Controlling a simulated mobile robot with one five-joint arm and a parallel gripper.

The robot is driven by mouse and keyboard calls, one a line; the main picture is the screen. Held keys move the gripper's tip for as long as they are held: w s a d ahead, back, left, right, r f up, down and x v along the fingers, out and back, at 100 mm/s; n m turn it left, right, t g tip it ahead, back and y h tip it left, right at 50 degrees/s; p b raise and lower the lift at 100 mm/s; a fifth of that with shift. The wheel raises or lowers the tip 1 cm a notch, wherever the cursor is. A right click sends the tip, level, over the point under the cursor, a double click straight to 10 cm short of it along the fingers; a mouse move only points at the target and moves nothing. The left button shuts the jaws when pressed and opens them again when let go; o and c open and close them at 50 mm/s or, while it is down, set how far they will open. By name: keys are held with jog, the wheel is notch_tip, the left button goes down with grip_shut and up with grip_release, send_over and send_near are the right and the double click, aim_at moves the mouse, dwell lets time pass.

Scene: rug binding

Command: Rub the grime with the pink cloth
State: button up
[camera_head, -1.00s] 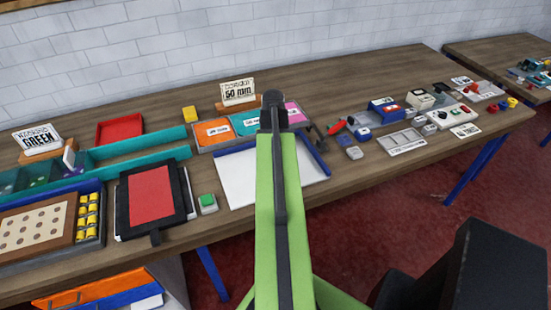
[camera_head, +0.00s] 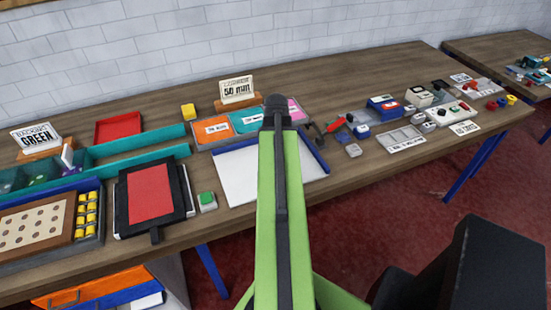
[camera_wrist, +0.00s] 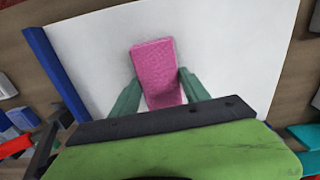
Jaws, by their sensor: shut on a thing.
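The pink cloth (camera_wrist: 158,62) is a thick, folded-looking block in the wrist view. My gripper (camera_wrist: 159,77) is shut on it, with one teal finger on each side. The cloth is over the white board (camera_wrist: 215,40), and I cannot tell whether it touches the surface. In the head view the white board (camera_head: 238,178) lies near the table's front edge. My green arm covers its middle there and hides the gripper and cloth. I see no grime on the parts of the board that show.
A blue rail (camera_head: 312,152) runs along the board's right side. Behind stands a tray (camera_head: 203,149) with orange, teal and pink sections. A green-topped block (camera_head: 207,201) and a red-faced black pad (camera_head: 151,192) lie left. A red-handled tool (camera_head: 335,125) lies right.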

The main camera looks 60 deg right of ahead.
jog(key=shift+r+p, duration=2.95)
jog(key=shift+r, duration=0.05)
notch_tip(320, 180, up, 3)
jog(key=p, duration=0.3)
